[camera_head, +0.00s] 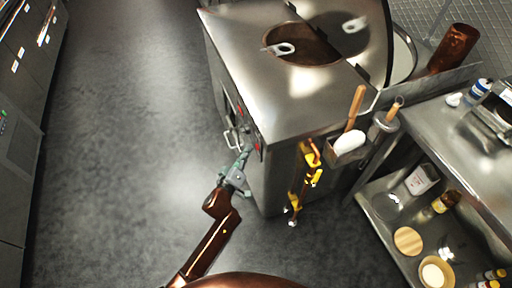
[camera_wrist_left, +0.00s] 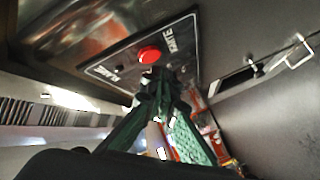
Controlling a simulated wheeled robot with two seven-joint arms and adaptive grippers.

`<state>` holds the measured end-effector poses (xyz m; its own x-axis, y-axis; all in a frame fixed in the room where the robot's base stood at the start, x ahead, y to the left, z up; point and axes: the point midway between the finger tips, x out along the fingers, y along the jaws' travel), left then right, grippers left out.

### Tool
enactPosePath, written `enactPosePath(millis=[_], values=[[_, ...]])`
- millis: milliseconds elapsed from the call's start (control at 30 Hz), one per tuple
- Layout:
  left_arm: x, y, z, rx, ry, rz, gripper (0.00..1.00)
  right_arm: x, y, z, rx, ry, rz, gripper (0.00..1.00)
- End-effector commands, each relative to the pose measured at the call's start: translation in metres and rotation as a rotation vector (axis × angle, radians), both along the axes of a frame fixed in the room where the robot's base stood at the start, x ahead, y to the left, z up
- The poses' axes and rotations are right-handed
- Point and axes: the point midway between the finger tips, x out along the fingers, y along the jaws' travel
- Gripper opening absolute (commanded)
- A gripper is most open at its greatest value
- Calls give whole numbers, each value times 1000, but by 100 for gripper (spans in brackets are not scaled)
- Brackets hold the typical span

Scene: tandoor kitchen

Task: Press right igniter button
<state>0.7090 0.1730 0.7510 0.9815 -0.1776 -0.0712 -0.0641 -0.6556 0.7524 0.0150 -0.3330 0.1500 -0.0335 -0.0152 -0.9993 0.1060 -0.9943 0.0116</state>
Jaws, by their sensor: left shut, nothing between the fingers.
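The tandoor oven (camera_head: 270,90) is a steel box with a round opening in its top. Two red buttons show on its left-facing front: one (camera_head: 257,147) by the near corner and one (camera_head: 239,110) farther back. My left gripper (camera_head: 244,156) is shut and empty, its tips close to the near button. In the left wrist view, a red button (camera_wrist_left: 150,55) sits on a dark labelled panel (camera_wrist_left: 125,62). The shut green fingertips (camera_wrist_left: 157,78) are just below it in the picture; I cannot tell whether they touch. My right gripper is out of view.
A metal handle (camera_head: 229,138) stands out from the oven front. Yellow valves and pipes (camera_head: 312,170) run down the near side, by a holder with a wooden-handled tool (camera_head: 355,108). A steel shelf unit (camera_head: 440,150) stands at the right. The floor (camera_head: 130,150) at left is clear.

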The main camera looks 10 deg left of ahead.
Motion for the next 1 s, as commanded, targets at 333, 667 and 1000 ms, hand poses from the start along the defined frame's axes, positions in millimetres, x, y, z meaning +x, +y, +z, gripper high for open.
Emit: enactPosePath(millis=[333, 667, 1000], values=[[5, -7, 2, -1, -2, 0, 0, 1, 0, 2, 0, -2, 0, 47], [5, -7, 0, 0, 0, 0, 0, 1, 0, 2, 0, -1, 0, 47], [7, -10, 0, 0, 0, 0, 0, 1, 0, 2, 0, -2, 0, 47]])
